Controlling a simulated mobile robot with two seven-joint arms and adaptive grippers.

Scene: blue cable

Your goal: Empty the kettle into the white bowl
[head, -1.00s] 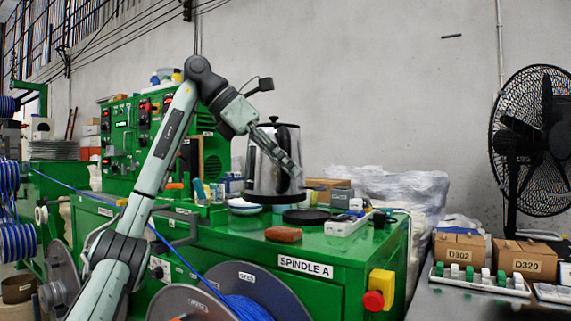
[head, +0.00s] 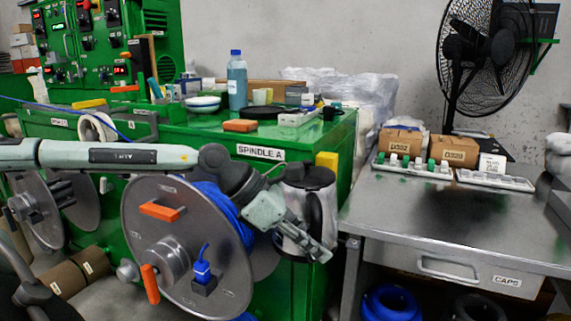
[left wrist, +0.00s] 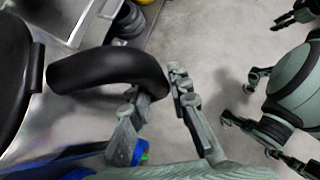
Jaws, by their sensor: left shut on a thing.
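The steel kettle (head: 294,240), with a black lid and black handle, hangs upright in front of the green cabinet's right end in the head view. My left gripper (head: 318,252) is shut on the kettle's handle. In the left wrist view, the black handle (left wrist: 105,70) curves down between the fingers of my left gripper (left wrist: 165,125). The kettle's inside is hidden. The white bowl (head: 203,101) sits on the cabinet top, left of the blue bottle and well apart from the kettle.
A large cable reel (head: 190,245) stands in front. A steel table (head: 440,205) with boxes is at right.

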